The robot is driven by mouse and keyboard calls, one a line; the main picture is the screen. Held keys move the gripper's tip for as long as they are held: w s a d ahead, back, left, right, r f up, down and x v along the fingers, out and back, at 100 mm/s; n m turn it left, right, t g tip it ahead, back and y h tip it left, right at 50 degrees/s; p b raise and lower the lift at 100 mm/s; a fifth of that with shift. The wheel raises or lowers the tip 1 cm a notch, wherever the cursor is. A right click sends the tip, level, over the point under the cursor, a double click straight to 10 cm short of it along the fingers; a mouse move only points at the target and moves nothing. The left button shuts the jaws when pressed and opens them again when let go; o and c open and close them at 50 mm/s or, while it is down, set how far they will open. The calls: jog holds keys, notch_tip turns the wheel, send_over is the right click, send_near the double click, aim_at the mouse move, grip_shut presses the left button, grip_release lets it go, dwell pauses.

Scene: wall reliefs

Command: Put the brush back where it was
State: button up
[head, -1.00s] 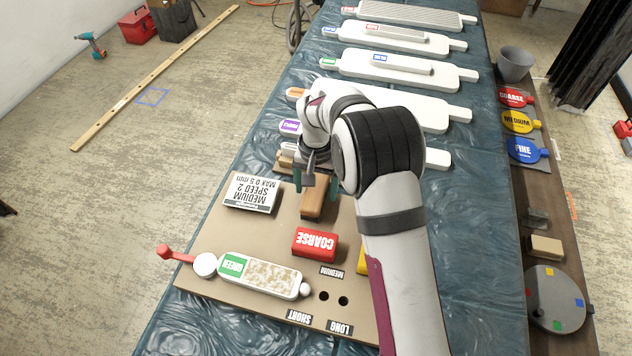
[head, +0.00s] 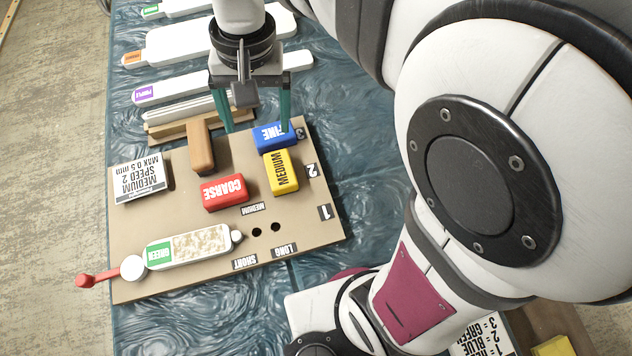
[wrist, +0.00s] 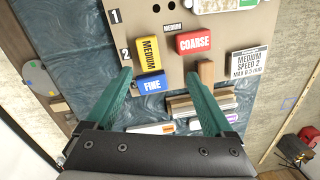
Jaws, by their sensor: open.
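A brown wooden block-like piece (head: 201,150), possibly the brush, lies on the tan board (head: 130,225) between the speed sign and the red block; no bristles are visible. It also shows in the wrist view (wrist: 206,73). My gripper (head: 256,126) is open and empty, above the board's far edge, to the right of the brown piece. In the wrist view, my gripper (wrist: 159,80) has its fingers apart, with the blue FINE block (wrist: 151,85) showing between them. The right finger there appears close to the brown piece; contact cannot be told.
The red COARSE block (head: 223,192), yellow MEDIUM block (head: 281,172) and blue FINE block (head: 268,136) sit close together on the board. The speed sign (head: 139,179) stands left. A green-labelled white tool (head: 188,246) lies in front. Two dark holes (head: 266,229) are beside it.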

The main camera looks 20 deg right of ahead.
jog(key=s+d+f+m, duration=0.1)
jog(key=s+d, duration=0.1)
jog(key=s, duration=0.6)
jog(key=s+d+f+m, duration=0.1)
jog(key=s+d+f, duration=0.1)
jog(key=s, duration=0.6)
jog(key=shift+s+d+f+m+y, duration=0.15)
jog(key=shift+s+d+m+y, duration=0.25)
jog(key=shift+d, duration=0.25)
